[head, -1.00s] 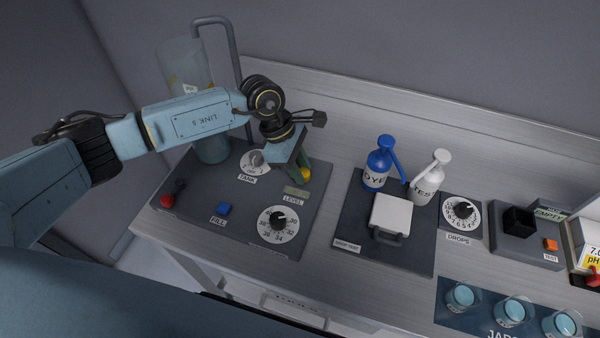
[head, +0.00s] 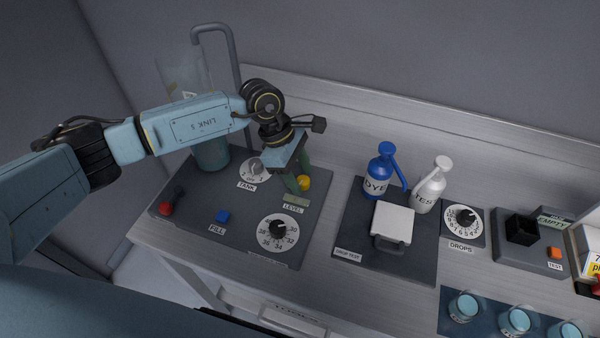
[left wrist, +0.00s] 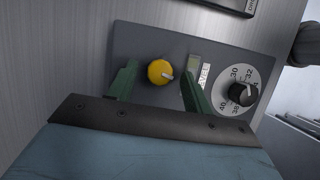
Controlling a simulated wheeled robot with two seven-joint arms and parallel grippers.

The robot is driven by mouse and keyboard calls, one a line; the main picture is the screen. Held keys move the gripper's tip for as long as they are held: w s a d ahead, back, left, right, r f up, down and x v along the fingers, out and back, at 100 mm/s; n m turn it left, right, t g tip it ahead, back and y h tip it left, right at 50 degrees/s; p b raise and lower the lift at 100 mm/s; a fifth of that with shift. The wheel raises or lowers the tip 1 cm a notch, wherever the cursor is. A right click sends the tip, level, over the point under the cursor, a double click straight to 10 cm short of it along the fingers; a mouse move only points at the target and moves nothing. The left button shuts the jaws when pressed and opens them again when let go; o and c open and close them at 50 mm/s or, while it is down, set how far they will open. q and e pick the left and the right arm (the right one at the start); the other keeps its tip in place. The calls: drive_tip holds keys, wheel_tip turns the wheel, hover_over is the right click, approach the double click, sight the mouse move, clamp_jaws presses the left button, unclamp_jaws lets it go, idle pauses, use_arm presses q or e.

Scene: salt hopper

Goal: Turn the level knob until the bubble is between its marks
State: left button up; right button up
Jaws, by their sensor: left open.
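The yellow level knob (head: 304,183) sits on the dark panel, just behind the small greenish level vial (head: 296,200) and its LEVEL label. In the left wrist view the knob (left wrist: 160,72) shows a white pointer aimed right. The vial (left wrist: 194,62) is partly behind a finger there; the bubble and its marks are too small to make out. My left gripper (head: 297,184) points down at the knob, open. Its green fingers (left wrist: 158,84) stand on either side of the knob, with a gap to each in the wrist view. My right gripper is not in view.
The panel also holds the tank knob (head: 254,168), a numbered dial (head: 278,230), a blue fill button (head: 223,216) and a red-tipped lever (head: 167,208). A tall clear tank (head: 208,150) stands behind. Blue (head: 377,177) and white (head: 430,187) bottles stand to the right.

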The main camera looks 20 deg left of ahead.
use_arm(q)
drive_tip(key=b+v, duration=0.1)
drive_tip(key=v, duration=1.2)
drive_tip(key=shift+d, duration=0.1)
